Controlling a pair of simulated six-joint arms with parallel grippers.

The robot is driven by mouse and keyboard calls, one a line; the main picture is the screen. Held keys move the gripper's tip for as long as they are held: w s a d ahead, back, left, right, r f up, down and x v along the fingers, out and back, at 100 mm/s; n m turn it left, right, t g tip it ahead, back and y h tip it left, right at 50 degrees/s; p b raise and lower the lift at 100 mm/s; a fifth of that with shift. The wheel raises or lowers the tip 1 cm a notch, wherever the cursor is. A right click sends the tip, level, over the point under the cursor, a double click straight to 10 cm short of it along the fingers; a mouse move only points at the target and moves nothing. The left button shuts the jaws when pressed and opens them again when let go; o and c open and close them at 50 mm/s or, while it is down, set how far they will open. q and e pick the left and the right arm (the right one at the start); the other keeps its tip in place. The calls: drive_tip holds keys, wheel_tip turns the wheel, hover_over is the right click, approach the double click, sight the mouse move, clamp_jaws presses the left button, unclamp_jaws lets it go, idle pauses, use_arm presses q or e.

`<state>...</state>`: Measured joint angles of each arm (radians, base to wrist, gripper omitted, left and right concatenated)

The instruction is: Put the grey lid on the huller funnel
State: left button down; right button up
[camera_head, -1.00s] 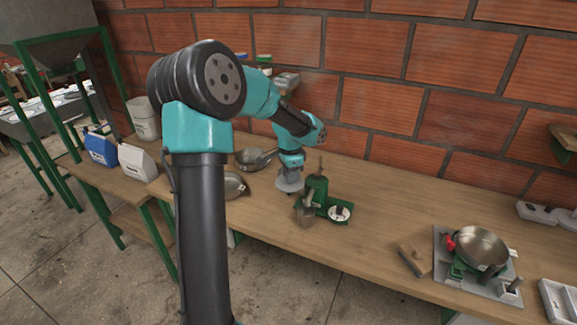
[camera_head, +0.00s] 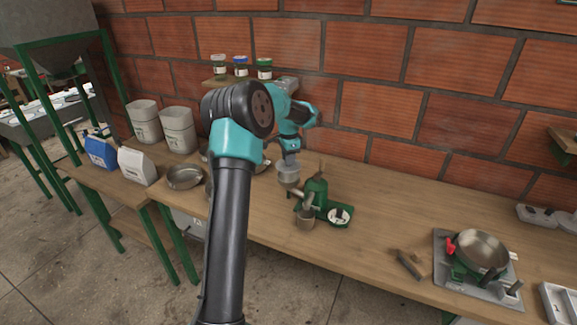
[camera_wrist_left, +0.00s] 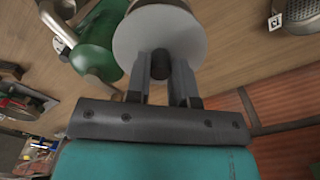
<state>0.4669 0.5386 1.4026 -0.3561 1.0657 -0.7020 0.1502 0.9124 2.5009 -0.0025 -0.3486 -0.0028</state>
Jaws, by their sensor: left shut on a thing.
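My left gripper (camera_head: 290,152) points down behind and to the left of the green huller (camera_head: 317,188). It is shut on the dark knob of the grey lid. In the left wrist view the fingers (camera_wrist_left: 165,75) pinch that knob, and the lid (camera_wrist_left: 128,38) is a pale grey disc beside the green huller body (camera_wrist_left: 98,42). In the head view a grey round shape (camera_head: 288,176) shows below the gripper. I cannot tell how much of it is lid and how much is funnel, or whether they touch. My right gripper is not in view.
A small metal cup (camera_head: 305,220) stands in front of the huller. A metal bowl (camera_head: 184,177) and white bins (camera_head: 178,130) are to the left. Jars (camera_head: 241,66) sit on a wall shelf.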

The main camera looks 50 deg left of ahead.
sight(288, 167)
use_arm(q)
drive_tip(key=shift+f, duration=1.75)
drive_tip(key=shift+f, duration=0.4)
drive_tip(key=c, duration=1)
unclamp_jaws()
drive_tip(key=shift+f, duration=0.1)
wheel_tip(288, 167, up, 13)
